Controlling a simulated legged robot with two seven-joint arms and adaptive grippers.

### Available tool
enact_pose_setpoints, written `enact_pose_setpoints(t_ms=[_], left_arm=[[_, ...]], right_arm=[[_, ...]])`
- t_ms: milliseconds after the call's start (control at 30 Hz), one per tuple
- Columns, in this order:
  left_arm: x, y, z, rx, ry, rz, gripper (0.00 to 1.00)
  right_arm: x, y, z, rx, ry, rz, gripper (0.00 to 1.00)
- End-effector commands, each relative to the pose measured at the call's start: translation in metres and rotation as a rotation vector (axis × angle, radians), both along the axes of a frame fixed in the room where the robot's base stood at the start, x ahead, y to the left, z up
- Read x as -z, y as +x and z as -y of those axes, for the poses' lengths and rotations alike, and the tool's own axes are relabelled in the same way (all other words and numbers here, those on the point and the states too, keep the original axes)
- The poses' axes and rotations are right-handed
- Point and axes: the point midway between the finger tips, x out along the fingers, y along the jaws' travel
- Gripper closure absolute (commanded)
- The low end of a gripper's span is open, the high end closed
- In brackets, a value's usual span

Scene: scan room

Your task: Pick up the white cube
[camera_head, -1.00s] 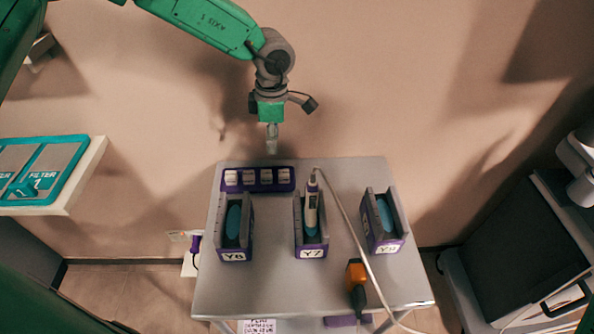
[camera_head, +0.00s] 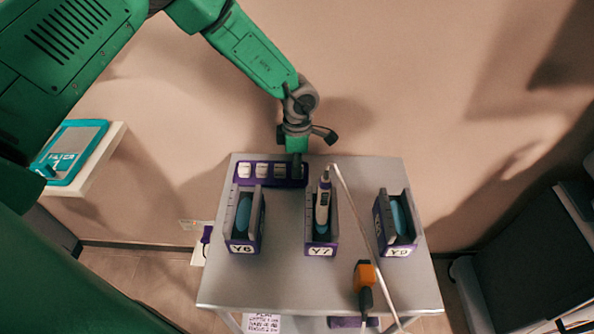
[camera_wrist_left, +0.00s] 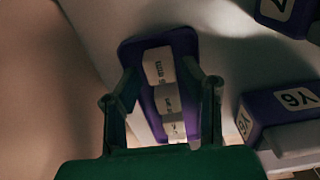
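Three white cubes, at the left (camera_head: 245,170), second (camera_head: 262,170) and third (camera_head: 280,171) places, sit in a purple rack (camera_head: 270,183) at the table's far edge. My left gripper (camera_head: 297,170) is over the rack's right end and hides what is there. In the left wrist view, several lettered white cubes, one (camera_wrist_left: 158,65) farthest from my palm, show between the parted fingers of the left gripper (camera_wrist_left: 160,72). The fingers are open on either side of the rack; I cannot tell whether they touch a cube. My right gripper is not in view.
The grey table (camera_head: 280,280) also bears three purple holders, Y6 (camera_head: 240,248), Y7 (camera_head: 320,251) and a right one (camera_head: 397,250). A pen-like device (camera_head: 323,205) with a cable stands in Y7. An orange-black tool (camera_head: 366,278) lies near the front. The wall is behind.

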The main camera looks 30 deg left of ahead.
Motion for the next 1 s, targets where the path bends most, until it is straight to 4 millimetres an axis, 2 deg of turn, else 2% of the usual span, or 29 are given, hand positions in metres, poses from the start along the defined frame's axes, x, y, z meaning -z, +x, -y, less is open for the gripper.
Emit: enact_pose_setpoints(t_ms=[133, 400, 500, 833, 1000], left_arm=[[0.017, 0.001, 0.0, 0.0, 0.0, 0.0, 0.64], [0.02, 0.0, -0.002, -0.001, -0.004, 0.002, 0.64], [0.02, 0.001, -0.002, -0.001, -0.004, 0.002, 0.94], [0.018, 0.001, -0.001, -0.001, -0.002, 0.0, 0.94], [-0.004, 0.001, -0.002, -0.002, -0.004, 0.003, 0.94]], right_arm=[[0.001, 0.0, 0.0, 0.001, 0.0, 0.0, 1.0], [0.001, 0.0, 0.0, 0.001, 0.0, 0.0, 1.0], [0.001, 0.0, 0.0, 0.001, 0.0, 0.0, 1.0], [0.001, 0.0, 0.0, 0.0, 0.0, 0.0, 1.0], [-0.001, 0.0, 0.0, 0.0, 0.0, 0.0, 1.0]])
